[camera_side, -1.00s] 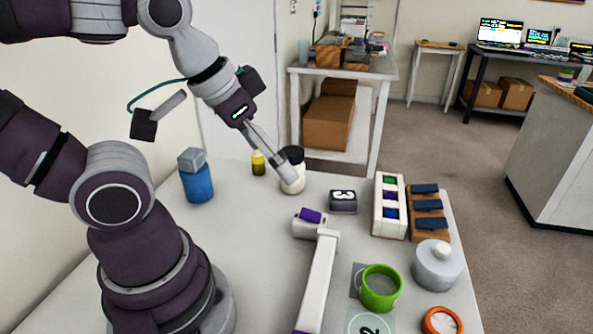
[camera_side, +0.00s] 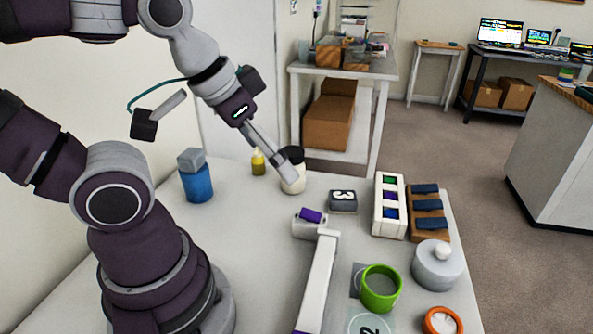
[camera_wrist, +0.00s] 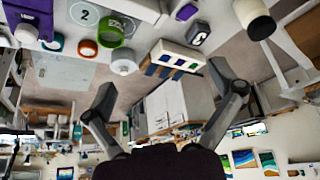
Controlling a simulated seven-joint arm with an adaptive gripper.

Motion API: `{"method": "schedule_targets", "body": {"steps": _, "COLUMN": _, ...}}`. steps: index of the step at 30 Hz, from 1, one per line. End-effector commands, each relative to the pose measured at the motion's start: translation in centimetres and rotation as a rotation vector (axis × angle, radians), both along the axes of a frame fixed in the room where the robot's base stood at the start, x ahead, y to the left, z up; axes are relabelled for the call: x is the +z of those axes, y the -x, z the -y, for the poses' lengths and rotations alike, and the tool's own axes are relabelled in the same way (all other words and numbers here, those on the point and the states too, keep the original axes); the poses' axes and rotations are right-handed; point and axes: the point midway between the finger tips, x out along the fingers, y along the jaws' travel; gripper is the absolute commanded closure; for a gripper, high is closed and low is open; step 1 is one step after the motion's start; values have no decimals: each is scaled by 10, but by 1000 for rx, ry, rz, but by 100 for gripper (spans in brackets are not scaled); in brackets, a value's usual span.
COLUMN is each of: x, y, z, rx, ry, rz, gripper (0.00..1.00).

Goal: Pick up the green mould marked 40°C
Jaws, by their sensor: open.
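The green mould (camera_side: 381,289) is a round, open-topped ring on the front right of the table, beside a grey patch. It also shows upside down near the top left of the wrist view (camera_wrist: 111,32), with dark lettering on its side too small to read surely. My gripper (camera_side: 288,172) is in the air beyond the mould, up and to its left, in front of a cream bottle with a dark cap (camera_side: 293,182) in the side view. In the wrist view my gripper (camera_wrist: 162,82) has its fingers wide apart with nothing between them.
A white beam with purple ends (camera_side: 318,280) lies left of the mould. A grey lidded pot (camera_side: 437,268) and an orange ring (camera_side: 442,321) stand close on its right.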

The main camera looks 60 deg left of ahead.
Motion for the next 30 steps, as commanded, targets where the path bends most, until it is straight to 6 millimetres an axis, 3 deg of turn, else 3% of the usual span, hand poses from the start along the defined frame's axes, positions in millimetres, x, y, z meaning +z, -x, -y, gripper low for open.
{"method": "schedule_targets", "body": {"steps": 4, "x": 2, "y": -13, "z": 6, "rx": 138, "ry": 77, "rz": -49, "gripper": 8}}
{"method": "schedule_targets", "body": {"steps": 8, "x": -3, "y": -46, "z": 25, "rx": 506, "ry": 238, "rz": -160, "gripper": 8}}
{"method": "schedule_targets", "body": {"steps": 13, "x": -37, "y": -90, "z": 68, "rx": 1103, "ry": 396, "rz": -289, "gripper": 8}}
{"method": "schedule_targets", "body": {"steps": 18, "x": -81, "y": -109, "z": 104, "rx": 1588, "ry": 450, "rz": -332, "gripper": 8}}
{"method": "schedule_targets", "body": {"steps": 23, "x": -103, "y": -112, "z": 117, "rx": 1777, "ry": 460, "rz": -326, "gripper": 8}}
{"method": "schedule_targets", "body": {"steps": 30, "x": -146, "y": -113, "z": 117, "rx": 1792, "ry": 461, "rz": -325, "gripper": 8}}
